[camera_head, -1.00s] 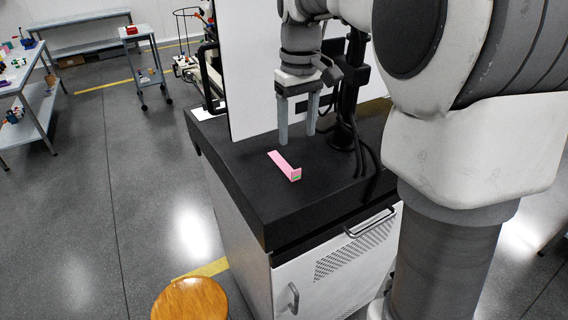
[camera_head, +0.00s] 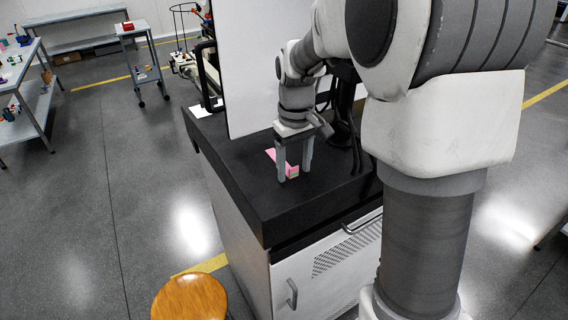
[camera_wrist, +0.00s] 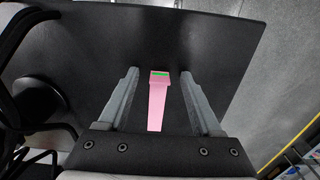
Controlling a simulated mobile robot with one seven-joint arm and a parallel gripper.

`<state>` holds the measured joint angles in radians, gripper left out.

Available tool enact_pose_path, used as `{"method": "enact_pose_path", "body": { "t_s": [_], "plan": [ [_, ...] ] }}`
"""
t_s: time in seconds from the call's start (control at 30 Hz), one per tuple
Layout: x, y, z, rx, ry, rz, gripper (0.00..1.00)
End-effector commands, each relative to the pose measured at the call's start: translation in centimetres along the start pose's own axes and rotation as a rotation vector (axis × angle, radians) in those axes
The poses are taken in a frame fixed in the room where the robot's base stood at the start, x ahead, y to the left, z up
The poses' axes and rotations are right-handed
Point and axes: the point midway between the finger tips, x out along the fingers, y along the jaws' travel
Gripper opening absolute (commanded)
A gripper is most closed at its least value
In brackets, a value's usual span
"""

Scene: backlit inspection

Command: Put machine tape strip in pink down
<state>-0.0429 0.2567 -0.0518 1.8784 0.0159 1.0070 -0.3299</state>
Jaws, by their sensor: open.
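The pink machine tape strip (camera_head: 270,154) lies on the black top of the cabinet (camera_head: 245,200). It is a long flat strip with an upturned end that bears a green mark. My gripper (camera_head: 293,177) points down over the strip, its two fingers open and on either side of it. In the wrist view, the strip (camera_wrist: 157,105) runs between the spread fingers of my gripper (camera_wrist: 160,73), with clear gaps on both sides. In the head view, one finger hides part of the strip.
A white upright panel (camera_head: 262,70) stands on the cabinet behind my gripper. A dark stand with cables (camera_wrist: 38,100) is near it. A round wooden stool (camera_head: 189,298) stands in front of the cabinet. The front left of the black top is clear.

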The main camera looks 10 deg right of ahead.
Motion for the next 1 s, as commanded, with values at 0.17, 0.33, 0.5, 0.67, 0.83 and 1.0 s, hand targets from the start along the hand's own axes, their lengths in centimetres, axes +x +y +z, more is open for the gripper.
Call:
{"method": "enact_pose_path", "body": {
  "t_s": [0.17,0.33,0.5,0.67,0.83,1.0],
  "plan": [
    [0.0,0.0,0.0,0.000,0.000,0.000,0.45],
    [-0.1,0.0,0.0,0.000,0.000,0.000,0.14],
    [-0.1,0.0,0.0,0.000,0.000,0.000,0.00],
    [-0.1,0.0,0.0,0.000,0.000,0.000,0.00],
    [-0.3,0.0,0.0,0.000,0.001,0.000,0.00],
    [-1.7,0.0,-0.1,0.000,0.004,0.001,0.00]
  ]
}}
